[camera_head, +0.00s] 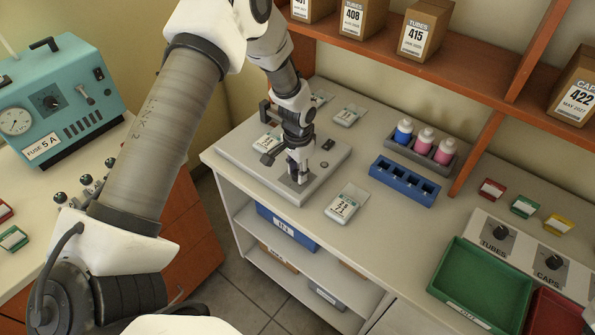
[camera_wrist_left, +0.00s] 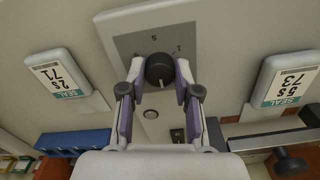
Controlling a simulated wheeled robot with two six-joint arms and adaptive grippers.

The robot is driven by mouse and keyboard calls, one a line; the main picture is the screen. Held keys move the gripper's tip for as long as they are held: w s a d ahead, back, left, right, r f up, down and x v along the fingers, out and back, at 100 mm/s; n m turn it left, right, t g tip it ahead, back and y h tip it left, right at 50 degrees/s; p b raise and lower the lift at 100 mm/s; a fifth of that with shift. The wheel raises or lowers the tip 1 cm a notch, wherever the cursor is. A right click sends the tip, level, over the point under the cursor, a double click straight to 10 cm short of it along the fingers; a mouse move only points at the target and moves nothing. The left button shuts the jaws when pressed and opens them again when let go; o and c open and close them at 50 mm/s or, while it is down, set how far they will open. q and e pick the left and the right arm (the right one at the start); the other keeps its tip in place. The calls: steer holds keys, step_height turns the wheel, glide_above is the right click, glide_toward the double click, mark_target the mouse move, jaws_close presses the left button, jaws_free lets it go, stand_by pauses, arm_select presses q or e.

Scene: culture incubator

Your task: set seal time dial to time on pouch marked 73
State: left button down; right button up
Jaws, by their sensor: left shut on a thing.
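The sealer (camera_head: 325,160) is a grey flat unit on the bench. Its round black seal time dial (camera_wrist_left: 159,70) sits on a grey plate with small marks, including a 1 and one like S or 5. My left gripper (camera_head: 298,178) is shut on the dial, a finger on either side, and shows in the wrist view (camera_wrist_left: 157,88). A pale mark on the knob faces the lower side of the wrist view. The pouch marked 73 (camera_wrist_left: 287,78) reads 5 s; the pouch marked 71 (camera_wrist_left: 57,75) reads 2 s and shows in the head view (camera_head: 346,203).
A blue rack (camera_head: 404,181) and a grey holder with bottles (camera_head: 421,157) stand right of the sealer. A green tray (camera_head: 484,288) and the TUBES and CAPS knobs are farther right. Boxes line the shelf behind. A teal machine (camera_head: 62,100) stands left.

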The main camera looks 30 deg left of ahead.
arm_select(q)
steer(key=m+b, duration=0.1)
steer(key=m, duration=0.6)
steer(key=shift+s+f, duration=0.1)
steer(key=shift+f, duration=0.05)
steer(key=m, duration=0.4)
steer(key=shift+m+b, duration=0.3)
steer(key=shift+m, duration=1.6)
steer(key=c, duration=0.8)
jaws_free()
steer(key=shift+c, duration=0.2)
